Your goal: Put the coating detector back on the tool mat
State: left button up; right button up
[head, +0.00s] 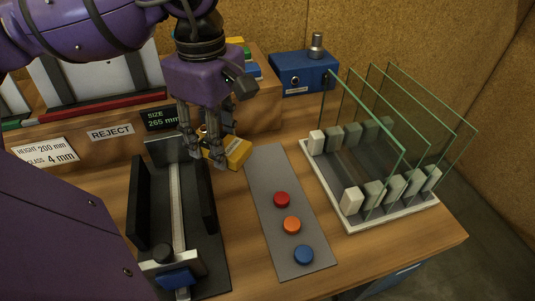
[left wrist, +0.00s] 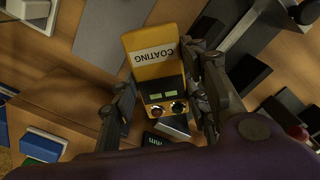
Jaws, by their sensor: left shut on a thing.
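The coating detector (head: 238,152) is a yellow block in the head view. In the left wrist view the coating detector (left wrist: 151,45) shows its white COATING label, a dark panel with green displays and two round metal parts. My left gripper (head: 207,150) is shut on it, with fingers on both sides, in front of the wooden riser. A grey mat (head: 268,188) lies to the right of the gripper with red, orange and blue round buttons or discs on it; I cannot tell if it is the tool mat. My right gripper is not in view.
A black fixture (head: 220,274) with upright side walls and a slide stands left of the mat. A white-rimmed rack (head: 388,222) holds several upright glass panes at the right. A blue box (head: 303,72) with a metal knob stands behind.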

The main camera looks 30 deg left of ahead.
pick_arm(q)
jog(key=w+d+f, duration=0.2)
jog(key=w+f, duration=0.1)
jog(key=w, duration=0.4)
send_over(267, 166)
jog(key=f, duration=0.4)
jog(key=shift+s+a+f+p, duration=0.15)
jog(key=shift+s+f+p, duration=0.15)
jog(key=shift+s+f, duration=0.05)
jog(key=shift+w+d+f, duration=0.2)
jog(key=shift+w+f, duration=0.15)
jog(key=shift+f, duration=1.7)
jog(key=shift+f, duration=0.2)
jog(key=o, duration=1.4)
jog(key=shift+r, duration=0.1)
